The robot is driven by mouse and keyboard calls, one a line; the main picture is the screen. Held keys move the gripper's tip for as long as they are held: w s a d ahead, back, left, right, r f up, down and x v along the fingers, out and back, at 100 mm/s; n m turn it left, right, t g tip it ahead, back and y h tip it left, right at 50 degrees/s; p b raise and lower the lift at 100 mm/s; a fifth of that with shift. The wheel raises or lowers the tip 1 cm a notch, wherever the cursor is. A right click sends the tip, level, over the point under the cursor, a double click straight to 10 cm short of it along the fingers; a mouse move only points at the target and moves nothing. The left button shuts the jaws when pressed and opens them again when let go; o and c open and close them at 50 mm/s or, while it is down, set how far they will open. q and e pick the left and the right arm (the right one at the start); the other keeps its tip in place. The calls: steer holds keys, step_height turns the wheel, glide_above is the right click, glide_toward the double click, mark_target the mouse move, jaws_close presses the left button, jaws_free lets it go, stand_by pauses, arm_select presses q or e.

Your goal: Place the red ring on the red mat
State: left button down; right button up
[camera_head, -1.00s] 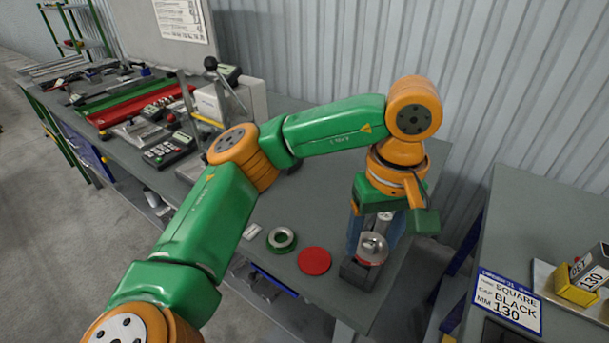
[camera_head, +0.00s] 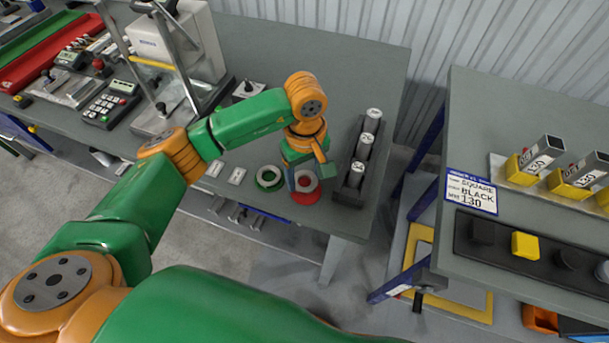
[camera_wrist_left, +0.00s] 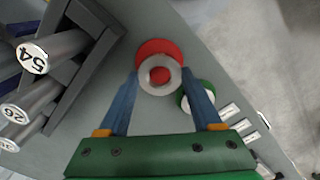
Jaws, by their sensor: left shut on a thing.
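The red ring has a silver-grey top face (camera_wrist_left: 160,91) and red shows through its hole. My left gripper (camera_head: 305,183) is shut on it; in the wrist view the two blue fingers (camera_wrist_left: 161,73) press its opposite sides. The red mat (camera_head: 304,200) is a flat round disc near the table's front edge. The ring is over the mat and covers much of it. In the wrist view a red crescent of the mat (camera_wrist_left: 158,44) shows beyond the ring. I cannot tell whether the ring touches the mat. My right gripper is not in view.
A green ring with a silver face (camera_head: 268,178) lies just left of the mat. A dark rack with several upright metal cylinders (camera_head: 343,197) stands close on the right. A test stand and keypad devices (camera_head: 108,104) are farther left. Another table (camera_head: 520,246) stands at right.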

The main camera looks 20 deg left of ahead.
arm_select(q)
steer(key=shift+s+d+f+p, duration=0.15)
steer(key=shift+f+p, duration=0.25)
steer(key=shift+f, duration=0.55)
steer(key=shift+f+b, duration=0.35)
steer(key=shift+b, duration=0.1)
steer(key=shift+c, duration=0.3)
jaws_free()
steer(key=shift+r, duration=0.1)
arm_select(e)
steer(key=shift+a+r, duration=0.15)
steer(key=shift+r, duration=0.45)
arm_select(q)
steer(key=shift+r, duration=0.1)
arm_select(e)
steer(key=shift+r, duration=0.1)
arm_select(q)
steer(key=shift+r, duration=0.25)
step_height(320, 180, up, 6)
steer(key=shift+f+b, duration=0.1)
steer(key=shift+b, duration=0.95)
step_height(320, 180, up, 6)
steer(key=shift+f, duration=0.1)
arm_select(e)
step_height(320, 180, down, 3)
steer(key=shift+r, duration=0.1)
